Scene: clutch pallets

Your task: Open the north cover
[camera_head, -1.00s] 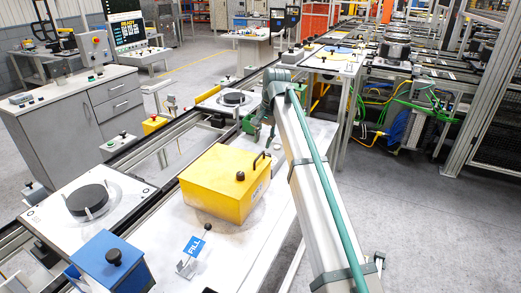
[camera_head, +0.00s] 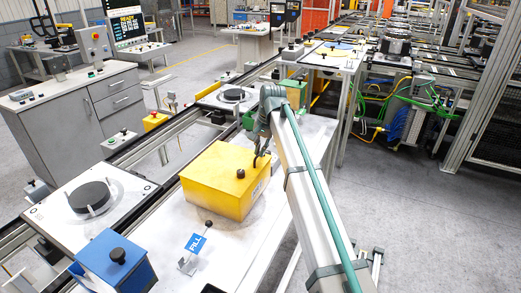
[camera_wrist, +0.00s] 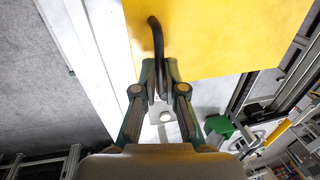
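A yellow box-like cover (camera_head: 214,184) stands on the white bench top, with a black knob on top and a black bent handle at its far right edge. No label I can read marks it as north. My gripper (camera_head: 260,160) is at that handle. In the wrist view, the handle (camera_wrist: 157,35) runs down from the yellow cover (camera_wrist: 220,35) between my fingertips (camera_wrist: 160,72), which are close together around it. The cover looks down and level; what is beneath it is hidden.
A pallet with a black disc (camera_head: 90,196) lies left on the conveyor. Another disc pallet (camera_head: 232,95) is behind. Open floor lies right.

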